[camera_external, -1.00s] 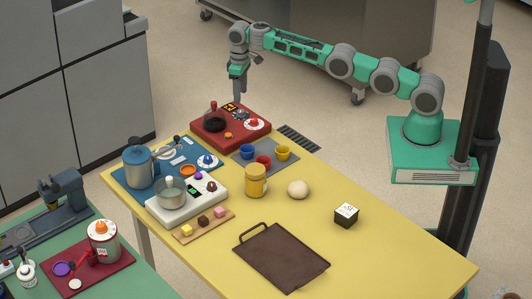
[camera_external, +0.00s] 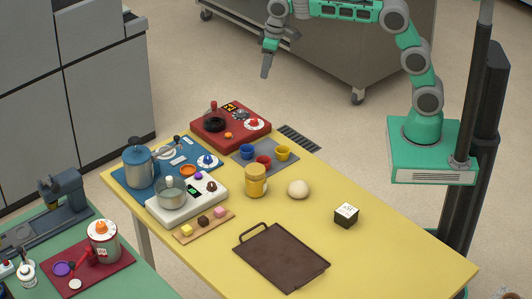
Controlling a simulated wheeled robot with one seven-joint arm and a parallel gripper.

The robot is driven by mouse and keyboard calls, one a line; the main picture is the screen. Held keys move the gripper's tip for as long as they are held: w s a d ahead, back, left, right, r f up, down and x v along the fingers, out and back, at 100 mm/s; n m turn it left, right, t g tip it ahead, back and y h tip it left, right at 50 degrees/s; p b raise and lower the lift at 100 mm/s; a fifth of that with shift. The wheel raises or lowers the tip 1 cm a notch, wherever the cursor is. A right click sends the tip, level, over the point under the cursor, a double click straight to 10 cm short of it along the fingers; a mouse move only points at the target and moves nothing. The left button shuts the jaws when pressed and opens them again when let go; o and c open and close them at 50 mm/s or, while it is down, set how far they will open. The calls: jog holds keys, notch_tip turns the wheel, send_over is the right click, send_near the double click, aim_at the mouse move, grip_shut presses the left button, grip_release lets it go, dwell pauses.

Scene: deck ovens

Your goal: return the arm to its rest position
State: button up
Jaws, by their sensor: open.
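My gripper (camera_external: 265,70) hangs in the air at the top of the external view, pointing down, above and behind the far edge of the yellow table (camera_external: 400,254). It holds nothing that I can see, and it is apart from everything on the table. The gap between its fingers is too small to make out here. My green and grey arm is raised and bent, running from the green base at the right up to the top edge of the picture, where part of it is cut off.
A steel cabinet (camera_external: 330,50) stands behind.

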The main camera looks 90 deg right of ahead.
jog(key=s+a+t, duration=0.1)
jog(key=s+a, duration=0.4)
jog(key=s, duration=0.9)
jog(key=s+a+f, duration=0.1)
jog(key=s+f, duration=0.2)
jog(key=s, duration=0.3)
jog(key=s+a+f+n+t, duration=0.1)
jog(key=s+a+f, duration=0.1)
jog(key=s, duration=0.4)
jog(key=shift+f, duration=0.5)
dwell(0.4)
